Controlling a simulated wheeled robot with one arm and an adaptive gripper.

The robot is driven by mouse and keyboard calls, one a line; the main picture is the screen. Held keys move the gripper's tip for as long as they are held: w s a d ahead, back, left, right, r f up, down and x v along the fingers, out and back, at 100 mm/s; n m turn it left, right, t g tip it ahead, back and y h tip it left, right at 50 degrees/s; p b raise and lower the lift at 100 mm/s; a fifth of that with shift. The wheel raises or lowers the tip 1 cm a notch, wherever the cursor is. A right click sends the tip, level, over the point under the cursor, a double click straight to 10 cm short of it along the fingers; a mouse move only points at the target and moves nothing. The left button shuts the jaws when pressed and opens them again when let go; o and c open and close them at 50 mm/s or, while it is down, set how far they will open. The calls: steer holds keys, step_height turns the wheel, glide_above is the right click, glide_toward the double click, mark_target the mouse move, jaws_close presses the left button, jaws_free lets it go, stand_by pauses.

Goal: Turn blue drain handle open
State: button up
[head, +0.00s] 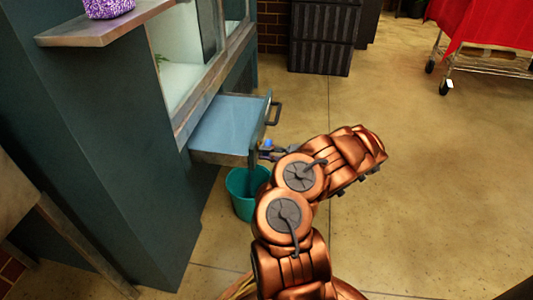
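A small bright blue piece (268,143), which looks like the blue drain handle, shows just below the front of an open blue-grey drawer or tray (222,125). My gripper (270,152) is at the end of my copper arm, right at or against this blue piece. It is small and partly hidden by my arm, so I cannot tell whether its fingers are open or shut, or whether they touch the handle. The turn position of the handle is also too small to read. A teal bucket (244,194) stands on the floor below the tray.
The dark teal cabinet (95,130) fills the left, with a shelf (105,27) holding a purple speckled pot (108,8). A dark handle (274,113) sticks out from the tray front. Black crates (322,38) and a red-draped cart (490,28) stand behind. The right floor is clear.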

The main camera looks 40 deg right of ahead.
steer(key=o, duration=0.4)
steer(key=v, duration=1.2)
steer(key=shift+s, duration=0.1)
stand_by(0.5)
